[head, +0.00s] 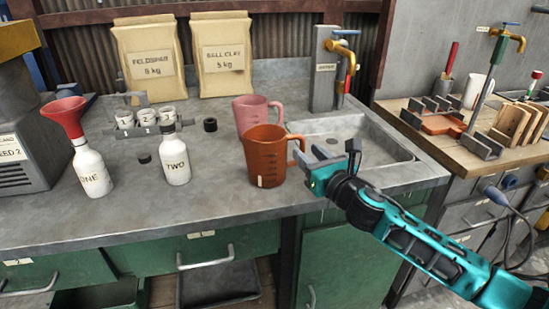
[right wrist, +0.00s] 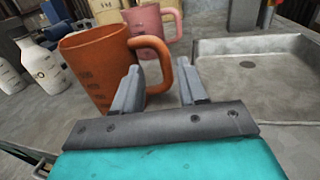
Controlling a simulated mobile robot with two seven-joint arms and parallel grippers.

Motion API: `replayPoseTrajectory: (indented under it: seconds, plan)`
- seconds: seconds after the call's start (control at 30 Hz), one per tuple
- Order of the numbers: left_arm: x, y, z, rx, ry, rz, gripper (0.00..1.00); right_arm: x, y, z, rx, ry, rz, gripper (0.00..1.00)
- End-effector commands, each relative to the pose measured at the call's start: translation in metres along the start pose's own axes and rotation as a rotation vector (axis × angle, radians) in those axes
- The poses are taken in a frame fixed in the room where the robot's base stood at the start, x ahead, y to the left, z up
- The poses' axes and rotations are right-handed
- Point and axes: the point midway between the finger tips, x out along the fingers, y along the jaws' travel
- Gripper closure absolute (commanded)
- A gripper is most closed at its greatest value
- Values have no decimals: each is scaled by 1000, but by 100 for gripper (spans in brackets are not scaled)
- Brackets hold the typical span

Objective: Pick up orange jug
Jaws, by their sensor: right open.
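The orange jug (head: 264,154) stands upright on the grey worktop, left of the sink, with its handle toward the right. It also shows in the right wrist view (right wrist: 92,68), at the left. My right gripper (head: 314,160) is beside the handle, to the right of the jug. In the right wrist view its two fingers (right wrist: 160,92) are apart, with the lower end of the handle near the left finger. I cannot tell whether they touch. The gripper holds nothing. My left gripper is in neither view.
A pink jug (head: 251,108) stands just behind the orange one. White bottles ONE (head: 93,177), with a red funnel (head: 66,116), and TWO (head: 175,160) stand left. The sink (head: 385,165) is at right, with a brass tap (head: 345,48) behind. Worktop in front of the jug is clear.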

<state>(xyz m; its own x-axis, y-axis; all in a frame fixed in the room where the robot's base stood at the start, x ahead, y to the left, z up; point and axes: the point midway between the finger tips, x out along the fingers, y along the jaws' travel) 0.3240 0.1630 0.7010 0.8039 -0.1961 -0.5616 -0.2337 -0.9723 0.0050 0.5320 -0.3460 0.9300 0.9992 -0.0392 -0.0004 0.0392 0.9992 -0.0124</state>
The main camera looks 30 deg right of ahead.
Motion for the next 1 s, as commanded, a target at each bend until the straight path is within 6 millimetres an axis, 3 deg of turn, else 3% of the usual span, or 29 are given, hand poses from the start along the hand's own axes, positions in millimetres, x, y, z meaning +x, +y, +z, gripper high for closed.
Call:
replayPoseTrajectory:
  seconds: [0.3,0.67,1.0]
  plan:
    - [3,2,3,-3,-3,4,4,40,-7,-6,1,-3,-1,58]
    - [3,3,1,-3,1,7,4,48,-6,-7,1,0,0,58]
    - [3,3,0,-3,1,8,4,47,-6,-7,0,-1,0,90]
